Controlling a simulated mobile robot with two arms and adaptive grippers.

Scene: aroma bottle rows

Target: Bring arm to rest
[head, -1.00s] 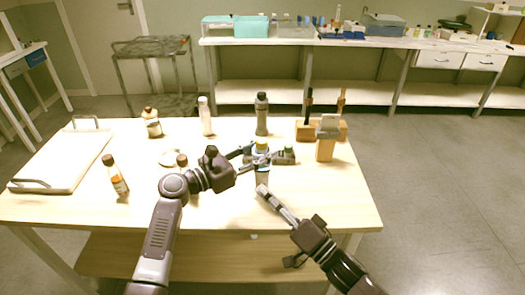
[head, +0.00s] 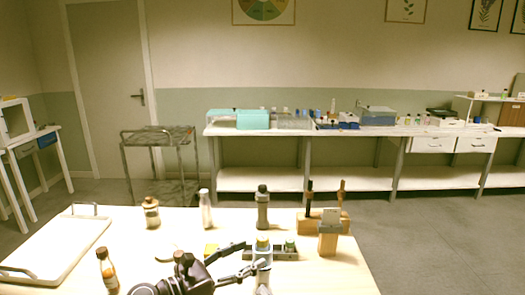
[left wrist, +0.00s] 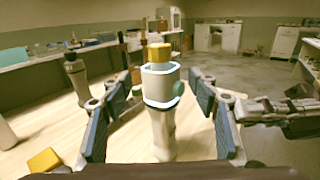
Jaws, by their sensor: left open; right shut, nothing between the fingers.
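My left gripper (head: 252,258) reaches in from the lower left in the head view, its fingers spread. A pale bottle with a yellow cap (head: 263,247) stands upright at its fingertips. In the left wrist view this bottle (left wrist: 160,90) is between the open blue-padded fingers, with space on both sides, and does not look gripped. My right gripper (left wrist: 265,110) shows at the right of the left wrist view, shut and empty. In the head view it is mostly or wholly below the bottom edge.
An amber bottle (head: 107,270) is at left, near a white tray (head: 60,250). A wooden block (head: 328,240) stands at right.

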